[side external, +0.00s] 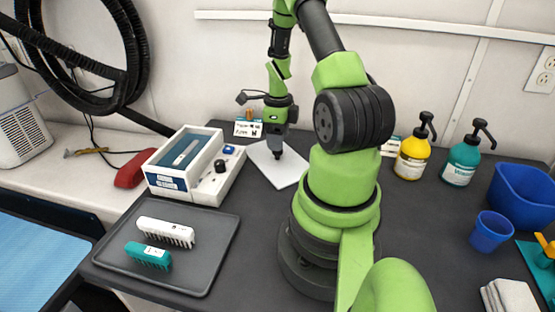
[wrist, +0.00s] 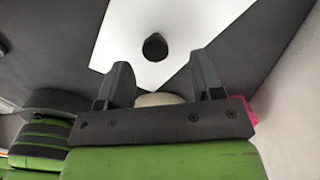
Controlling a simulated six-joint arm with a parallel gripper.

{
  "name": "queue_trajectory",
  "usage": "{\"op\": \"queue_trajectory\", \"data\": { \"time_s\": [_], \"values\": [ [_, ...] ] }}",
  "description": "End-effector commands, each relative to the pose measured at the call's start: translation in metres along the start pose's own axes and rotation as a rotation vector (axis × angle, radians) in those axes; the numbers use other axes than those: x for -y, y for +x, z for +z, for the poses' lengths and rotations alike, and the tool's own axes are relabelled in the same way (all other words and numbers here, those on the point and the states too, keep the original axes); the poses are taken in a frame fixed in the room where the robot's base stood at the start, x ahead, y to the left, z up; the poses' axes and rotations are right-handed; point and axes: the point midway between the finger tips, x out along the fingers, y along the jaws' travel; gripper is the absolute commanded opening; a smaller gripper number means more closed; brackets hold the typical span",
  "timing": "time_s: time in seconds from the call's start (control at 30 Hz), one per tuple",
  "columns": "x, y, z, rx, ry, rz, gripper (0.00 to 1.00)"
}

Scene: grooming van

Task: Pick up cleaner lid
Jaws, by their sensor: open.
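The cleaner lid, a flat white plate (side external: 272,172), lies on the dark table behind my arm. In the wrist view the white plate (wrist: 195,40) carries a round black knob (wrist: 155,47) on its face. My gripper (side external: 278,153) points down over the plate in the side view and hides part of it. In the wrist view my gripper (wrist: 162,82) is open, its two dark fingers apart with the knob beyond the gap between them. A pale rounded shape shows between the finger bases. I cannot tell the height of the fingertips above the plate.
A white cleaner unit (side external: 216,186) with an open tank and dark knob stands left of the plate. Yellow (side external: 412,158) and teal (side external: 461,163) pump bottles and blue containers stand at right. A small sign stands behind.

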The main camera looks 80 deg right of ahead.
Motion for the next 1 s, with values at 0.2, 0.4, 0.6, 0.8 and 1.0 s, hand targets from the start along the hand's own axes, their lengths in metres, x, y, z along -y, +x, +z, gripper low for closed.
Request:
{"op": "queue_trajectory", "data": {
  "time_s": [0.2, 0.4, 0.6, 0.8, 1.0],
  "values": [
    [-0.006, 0.034, 0.000, -0.002, -0.002, 0.005, 0.61],
    [-0.005, 0.044, 0.001, 0.000, -0.002, 0.001, 0.61],
    [-0.005, 0.043, 0.001, 0.000, -0.002, 0.001, 0.49],
    [-0.005, 0.043, 0.001, 0.000, -0.003, 0.001, 0.06],
    [-0.005, 0.043, 0.001, 0.000, -0.003, 0.001, 0.05]
  ]
}}
